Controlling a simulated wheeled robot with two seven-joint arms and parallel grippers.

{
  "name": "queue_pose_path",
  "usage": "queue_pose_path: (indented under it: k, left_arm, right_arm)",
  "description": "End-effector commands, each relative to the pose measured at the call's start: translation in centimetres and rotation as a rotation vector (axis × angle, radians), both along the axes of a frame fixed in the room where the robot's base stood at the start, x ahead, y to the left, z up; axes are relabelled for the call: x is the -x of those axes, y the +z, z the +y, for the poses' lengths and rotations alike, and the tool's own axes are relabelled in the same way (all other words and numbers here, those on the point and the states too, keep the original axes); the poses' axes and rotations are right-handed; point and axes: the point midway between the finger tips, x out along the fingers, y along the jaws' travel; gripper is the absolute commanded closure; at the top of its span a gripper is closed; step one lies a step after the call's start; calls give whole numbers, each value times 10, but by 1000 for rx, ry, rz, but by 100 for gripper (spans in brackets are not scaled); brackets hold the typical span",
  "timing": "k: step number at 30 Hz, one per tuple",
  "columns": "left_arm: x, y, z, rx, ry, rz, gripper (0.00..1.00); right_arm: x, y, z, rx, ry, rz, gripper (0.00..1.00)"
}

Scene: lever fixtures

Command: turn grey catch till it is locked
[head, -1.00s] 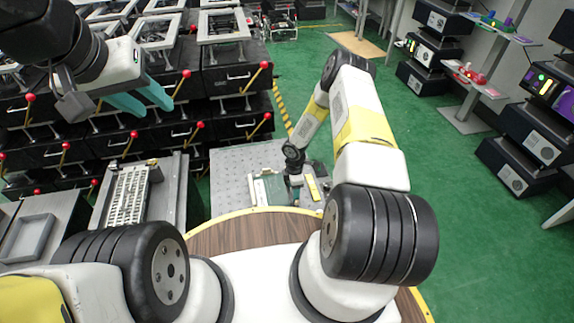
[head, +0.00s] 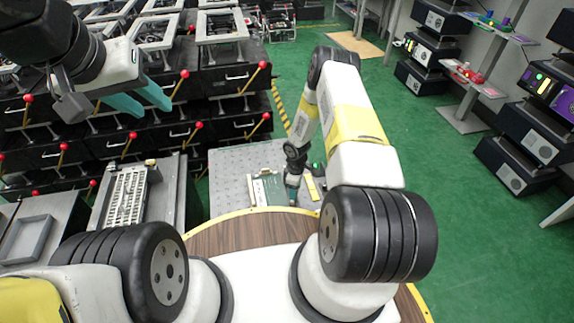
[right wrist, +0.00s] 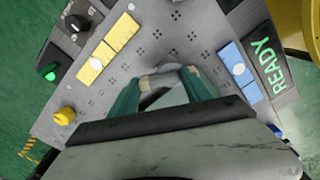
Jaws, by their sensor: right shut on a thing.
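The grey catch (right wrist: 162,84) shows in the right wrist view as a light grey piece between the green fingertips of my right gripper (right wrist: 165,90). The fingers are closed on it from both sides. Part of the catch is hidden by the fingers and gripper body. In the head view my right gripper (head: 292,188) is low over the perforated grey panel (head: 228,180), too small to make out the catch. My left gripper (head: 140,100) is at the upper left, its two teal fingers apart and empty.
Around the catch are yellow plates (right wrist: 95,62), blue plates (right wrist: 236,66), a yellow knob (right wrist: 64,115), a black knob (right wrist: 75,22), a lit green button (right wrist: 47,73) and a READY sign (right wrist: 268,60). Black drawers (head: 236,78) with red-knobbed levers stand at left.

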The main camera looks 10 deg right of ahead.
Motion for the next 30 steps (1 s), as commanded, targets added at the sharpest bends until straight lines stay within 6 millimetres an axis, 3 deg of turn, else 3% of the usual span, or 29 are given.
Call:
queue_pose_path:
  k: [30]
  left_arm:
    - [0,0,0,0,0,0,64]
  right_arm:
    - [13,1,-10,-1,-907,-2,84]
